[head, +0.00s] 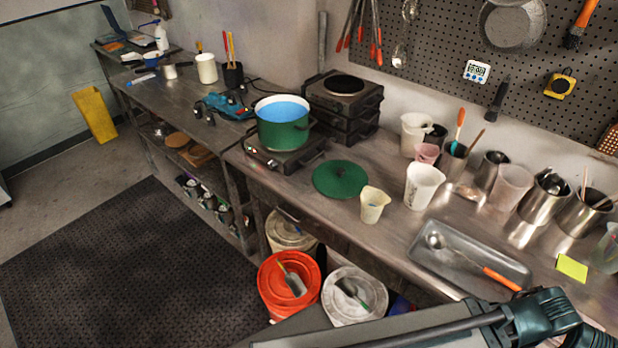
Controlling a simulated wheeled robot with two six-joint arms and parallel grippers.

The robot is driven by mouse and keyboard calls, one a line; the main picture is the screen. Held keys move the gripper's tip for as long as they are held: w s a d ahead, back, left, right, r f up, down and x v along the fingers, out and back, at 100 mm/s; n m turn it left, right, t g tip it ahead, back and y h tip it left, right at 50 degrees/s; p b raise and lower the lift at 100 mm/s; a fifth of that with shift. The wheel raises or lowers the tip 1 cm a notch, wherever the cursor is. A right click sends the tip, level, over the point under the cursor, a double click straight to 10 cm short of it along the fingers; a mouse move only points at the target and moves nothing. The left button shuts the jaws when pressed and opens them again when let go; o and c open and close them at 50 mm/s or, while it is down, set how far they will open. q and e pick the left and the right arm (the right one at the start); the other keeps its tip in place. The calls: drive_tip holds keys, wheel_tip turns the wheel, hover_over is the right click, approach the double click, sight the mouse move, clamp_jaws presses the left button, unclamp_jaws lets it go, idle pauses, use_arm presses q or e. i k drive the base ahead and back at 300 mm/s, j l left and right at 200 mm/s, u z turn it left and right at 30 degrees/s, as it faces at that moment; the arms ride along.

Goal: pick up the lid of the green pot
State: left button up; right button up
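The green pot (283,124) stands uncovered on a hot plate (284,158) just left of and behind the lid, with blue liquid inside. A cream beaker (373,206) stands close to the lid's right edge. One of my arms crosses the lower right corner, but no gripper fingertips show there. My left gripper is not in the picture. Nothing touches the lid from above.
Stacked burners (345,100) stand behind the lid. A white pitcher (422,186) and several steel containers line the counter to the right. A steel tray (468,262) holds a ladle with an orange handle. Below the counter front stand an orange bucket (268,297) and a white bucket (338,312).

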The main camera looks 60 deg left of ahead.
sight(338, 179)
drive_tip(key=u, duration=1.85)
